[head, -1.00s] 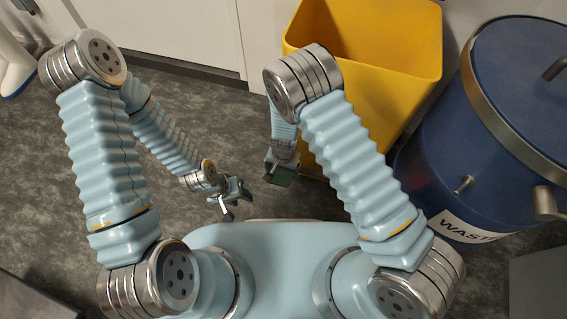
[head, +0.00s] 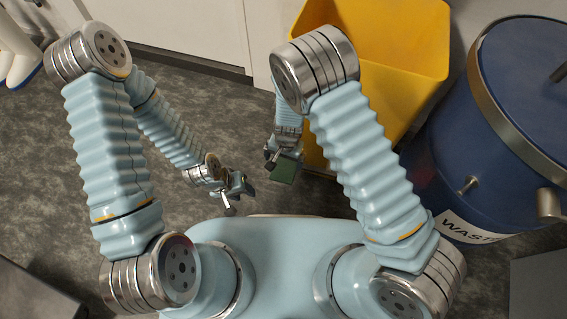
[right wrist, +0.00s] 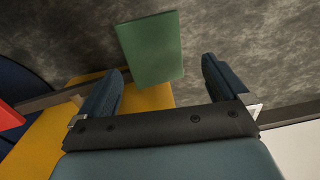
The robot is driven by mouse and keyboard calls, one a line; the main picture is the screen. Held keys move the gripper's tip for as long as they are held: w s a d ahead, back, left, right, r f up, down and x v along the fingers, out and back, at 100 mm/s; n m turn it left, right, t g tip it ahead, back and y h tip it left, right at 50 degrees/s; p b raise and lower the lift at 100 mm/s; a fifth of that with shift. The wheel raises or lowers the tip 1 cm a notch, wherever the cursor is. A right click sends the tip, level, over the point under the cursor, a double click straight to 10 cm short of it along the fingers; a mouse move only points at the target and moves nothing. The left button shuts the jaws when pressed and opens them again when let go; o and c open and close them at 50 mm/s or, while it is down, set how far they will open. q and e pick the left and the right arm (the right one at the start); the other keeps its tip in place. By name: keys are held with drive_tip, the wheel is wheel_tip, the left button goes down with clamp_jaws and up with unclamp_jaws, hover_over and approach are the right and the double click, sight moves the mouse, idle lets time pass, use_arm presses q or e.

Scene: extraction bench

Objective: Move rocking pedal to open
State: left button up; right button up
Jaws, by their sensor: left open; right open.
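A flat green plate (head: 286,168), which looks like one end of the rocking pedal, shows low at the front of the yellow bin (head: 375,75) in the head view. In the right wrist view the green plate (right wrist: 150,48) lies ahead of and between the fingers. My right gripper (right wrist: 162,82) is open and empty; I cannot tell whether it touches the plate. A red piece (right wrist: 8,117) shows at the left edge of the right wrist view; I cannot tell if it belongs to the pedal. My left gripper (head: 238,190) is open and empty above the floor.
A blue waste drum (head: 500,120) with a metal rim stands right of the yellow bin. White cabinet fronts (head: 170,28) line the back. White boots or similar (head: 18,58) stand at the far left. The grey floor (head: 60,160) on the left is clear.

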wheel_tip(320, 180, up, 8)
drive_tip(key=p, duration=0.1)
drive_tip(key=shift+d, duration=0.3)
drive_tip(key=shift+s, duration=0.1)
drive_tip(key=s+d+f+n+y+p, duration=0.1)
drive_tip(key=s+d+f+y+p, duration=0.1)
drive_tip(key=s+d, duration=0.9)
drive_tip(key=shift+s+d+f+n+t+y+p, duration=0.3)
drive_tip(key=shift+s+d+f+n+y+p, duration=0.15)
drive_tip(key=shift+y+p, duration=0.4)
drive_tip(key=shift+c, duration=0.5)
